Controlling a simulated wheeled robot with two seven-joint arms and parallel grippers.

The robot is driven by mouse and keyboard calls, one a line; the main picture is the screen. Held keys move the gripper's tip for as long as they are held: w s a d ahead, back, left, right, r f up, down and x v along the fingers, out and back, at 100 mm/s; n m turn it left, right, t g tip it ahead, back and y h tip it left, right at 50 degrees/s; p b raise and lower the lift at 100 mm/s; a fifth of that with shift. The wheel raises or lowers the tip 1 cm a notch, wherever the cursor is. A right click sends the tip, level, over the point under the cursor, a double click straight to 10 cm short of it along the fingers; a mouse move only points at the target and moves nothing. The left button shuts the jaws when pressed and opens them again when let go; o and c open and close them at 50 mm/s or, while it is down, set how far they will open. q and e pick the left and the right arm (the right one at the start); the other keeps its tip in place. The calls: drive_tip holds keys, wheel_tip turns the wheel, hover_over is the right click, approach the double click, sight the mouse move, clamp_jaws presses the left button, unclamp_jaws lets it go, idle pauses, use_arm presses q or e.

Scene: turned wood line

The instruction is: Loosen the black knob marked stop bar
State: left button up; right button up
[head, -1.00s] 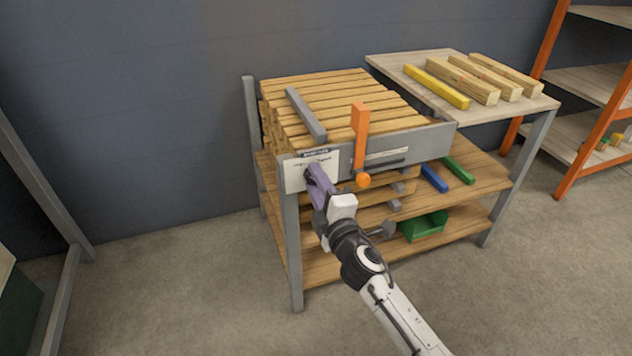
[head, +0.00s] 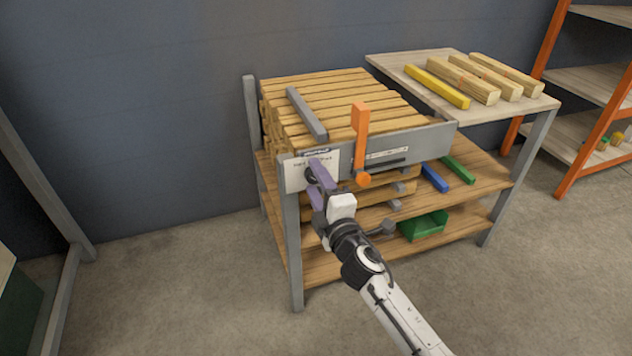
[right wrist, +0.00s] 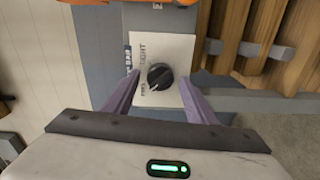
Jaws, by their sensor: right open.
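The black knob (right wrist: 159,76) sits on a white label plate in the right wrist view, with a pale pointer line on its face. Lettering beside it reads "TIGHT", and other words are partly hidden. My right gripper (right wrist: 158,82) is open, with one purple finger on each side of the knob and a visible gap to each. In the head view my right gripper (head: 318,178) is at the white plate (head: 297,178) on the rack's front left corner. The knob shows there only as a dark patch beside the fingers. My left gripper is not in view.
An orange lever (head: 360,130) with an orange ball end stands just right of the plate on the grey front rail (head: 430,140). Stacked wooden slats (head: 340,95) lie behind it. A green bin (head: 424,226) is on the lower shelf. Open floor lies in front.

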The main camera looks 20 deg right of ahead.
drive_tip(key=s+p, duration=0.1)
drive_tip(key=s, duration=0.3)
drive_tip(key=shift+s+d, duration=0.1)
drive_tip(key=shift+s, duration=0.15)
approach(315, 181)
drive_tip(key=shift+s, duration=0.45)
